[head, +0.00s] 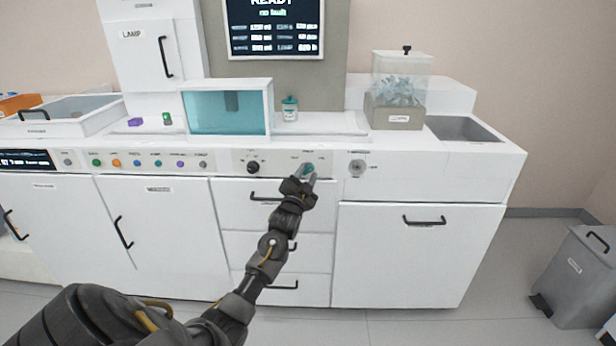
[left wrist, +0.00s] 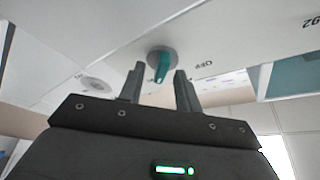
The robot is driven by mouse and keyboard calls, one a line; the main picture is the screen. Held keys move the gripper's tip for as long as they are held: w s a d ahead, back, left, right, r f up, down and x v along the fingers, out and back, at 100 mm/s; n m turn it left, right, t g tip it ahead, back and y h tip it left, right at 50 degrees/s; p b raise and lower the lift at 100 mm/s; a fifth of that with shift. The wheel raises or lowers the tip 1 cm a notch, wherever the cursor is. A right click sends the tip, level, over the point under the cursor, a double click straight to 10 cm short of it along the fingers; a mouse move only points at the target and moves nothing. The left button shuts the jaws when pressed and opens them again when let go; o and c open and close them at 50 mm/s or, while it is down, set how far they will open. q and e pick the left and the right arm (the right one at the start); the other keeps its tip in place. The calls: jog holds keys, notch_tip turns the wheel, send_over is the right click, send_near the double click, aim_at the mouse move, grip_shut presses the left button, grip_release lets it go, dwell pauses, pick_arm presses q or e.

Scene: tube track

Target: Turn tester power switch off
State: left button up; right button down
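The power switch is a teal rotary handle on a round grey base (head: 308,169), on the front panel strip of the white bench. In the left wrist view the teal handle (left wrist: 161,68) points toward my gripper, and an upside-down OFF label is printed to its right. My left gripper (head: 304,173) is at the switch. In the left wrist view its two fingers (left wrist: 159,82) are apart, one on each side of the handle, with gaps visible; the handle's tip is at about fingertip level. I cannot tell whether either finger touches it. My right gripper is not in view.
A black knob (head: 253,167) lies left of the switch and a round grey socket (head: 357,168) right of it. Drawers with black handles (head: 266,198) are below. A screen (head: 273,28) above reads READY. A grey bin (head: 578,275) stands on the floor at right.

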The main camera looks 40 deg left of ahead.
pick_arm(q)
grip_shut()
jog(key=shift+d, duration=0.1)
dwell(0.3)
